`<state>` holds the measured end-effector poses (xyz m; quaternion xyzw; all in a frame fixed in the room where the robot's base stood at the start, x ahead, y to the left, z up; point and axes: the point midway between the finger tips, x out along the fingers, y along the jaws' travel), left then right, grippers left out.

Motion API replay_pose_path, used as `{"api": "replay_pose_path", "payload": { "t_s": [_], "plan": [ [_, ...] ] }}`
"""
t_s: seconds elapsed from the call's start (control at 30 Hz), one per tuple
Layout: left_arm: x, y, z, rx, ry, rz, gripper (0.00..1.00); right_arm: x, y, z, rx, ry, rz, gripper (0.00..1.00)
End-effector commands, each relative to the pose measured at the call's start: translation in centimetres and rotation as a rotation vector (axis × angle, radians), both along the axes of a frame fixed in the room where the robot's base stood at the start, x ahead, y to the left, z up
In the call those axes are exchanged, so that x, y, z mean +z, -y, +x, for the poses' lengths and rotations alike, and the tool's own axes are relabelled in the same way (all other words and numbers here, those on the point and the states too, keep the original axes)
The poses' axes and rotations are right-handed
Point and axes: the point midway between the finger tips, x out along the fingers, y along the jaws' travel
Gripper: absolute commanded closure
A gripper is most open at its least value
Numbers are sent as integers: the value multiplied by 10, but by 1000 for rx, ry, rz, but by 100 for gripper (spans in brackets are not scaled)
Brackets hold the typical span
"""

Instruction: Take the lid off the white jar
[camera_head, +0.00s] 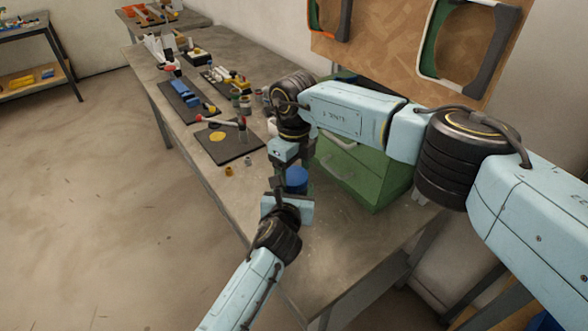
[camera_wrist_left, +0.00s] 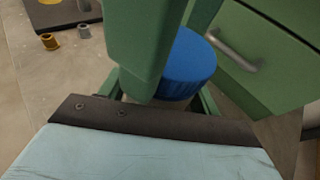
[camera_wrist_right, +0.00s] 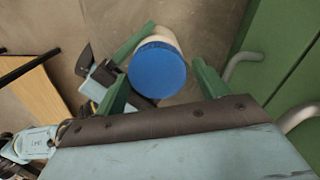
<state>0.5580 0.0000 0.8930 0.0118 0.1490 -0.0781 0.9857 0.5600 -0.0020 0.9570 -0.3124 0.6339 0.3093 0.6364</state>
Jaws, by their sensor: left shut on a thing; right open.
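The white jar (camera_wrist_right: 163,37) has a round blue lid (camera_wrist_right: 157,70) on its top. The lid also shows in the head view (camera_head: 297,177) and the left wrist view (camera_wrist_left: 186,66). My left gripper (camera_head: 287,196) is shut on the jar's body, low beside the bench's front edge. My right gripper (camera_wrist_right: 160,74) is open above the jar, its green fingers on either side of the lid. In the left wrist view a right finger hides part of the lid. Whether the right fingers touch the lid cannot be told. Most of the jar body is hidden.
A green drawer cabinet (camera_head: 352,168) with metal handles stands close behind the jar. A dark mat (camera_head: 232,148) with a yellow disc lies farther left on the bench (camera_head: 350,235). Small brass and grey pieces (camera_head: 229,171) lie near it. Bare bench lies right of the jar.

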Motion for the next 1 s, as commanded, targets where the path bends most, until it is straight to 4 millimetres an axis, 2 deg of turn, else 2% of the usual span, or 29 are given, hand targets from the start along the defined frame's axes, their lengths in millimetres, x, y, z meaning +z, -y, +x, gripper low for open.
{"api": "replay_pose_path", "payload": {
  "t_s": [0.03, 0.2, 0.5, 0.67, 0.77, 1.0],
  "plan": [
    [-1, 0, 1, 1, -2, 0, 100, -1, -6, -6, 11, -15, 7, 18],
    [-1, 0, 1, 1, -2, 0, 100, 2, -6, -6, 13, -15, 7, 18],
    [-3, -2, 0, 4, -8, 2, 100, 40, -5, -4, 12, -9, 5, 18],
    [-3, -1, 0, 3, -7, 2, 100, 47, -4, -4, -13, -9, 3, 21],
    [-3, -1, 0, 2, -6, 2, 100, 51, -4, -3, -92, -7, 5, 21],
    [-2, -1, 0, 1, -5, 1, 100, 67, -4, -2, -425, -6, 3, 21]
  ]
}}
